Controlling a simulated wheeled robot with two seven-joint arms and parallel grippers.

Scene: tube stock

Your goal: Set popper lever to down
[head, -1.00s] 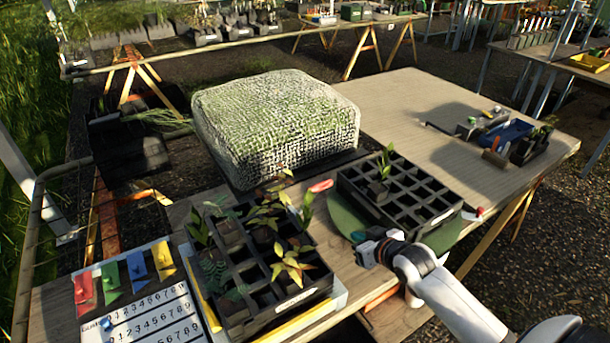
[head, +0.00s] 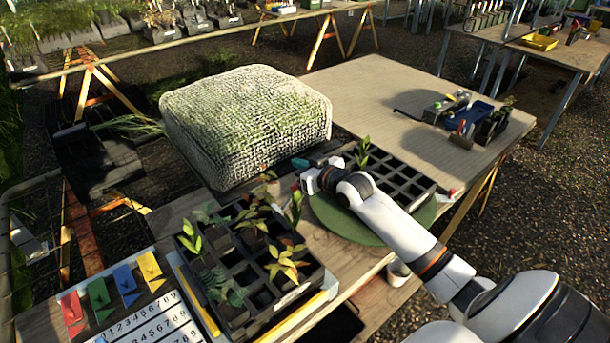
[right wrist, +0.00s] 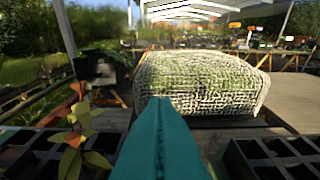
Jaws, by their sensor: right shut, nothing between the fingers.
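I cannot make out the popper lever for certain in either current view. A pinkish-red knob that stood between the two trays is not visible now; my right gripper covers about that place in the head view. My right gripper (head: 300,163) is shut and empty, with its teal fingertips near the front of the mesh-covered block (head: 245,125). In the right wrist view the closed teal fingers (right wrist: 160,105) point towards that block. A small red tip (head: 452,190) shows at the right corner of the black cell tray (head: 425,190). My left gripper is out of view.
A seedling tray (head: 298,292) with several plants stands at front left, beside coloured tags (head: 98,292) and a number sheet (head: 160,325). A green round plate (head: 345,222) lies under the cell tray. Small tools (head: 465,120) lie at the right. The far tabletop (head: 365,85) is clear.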

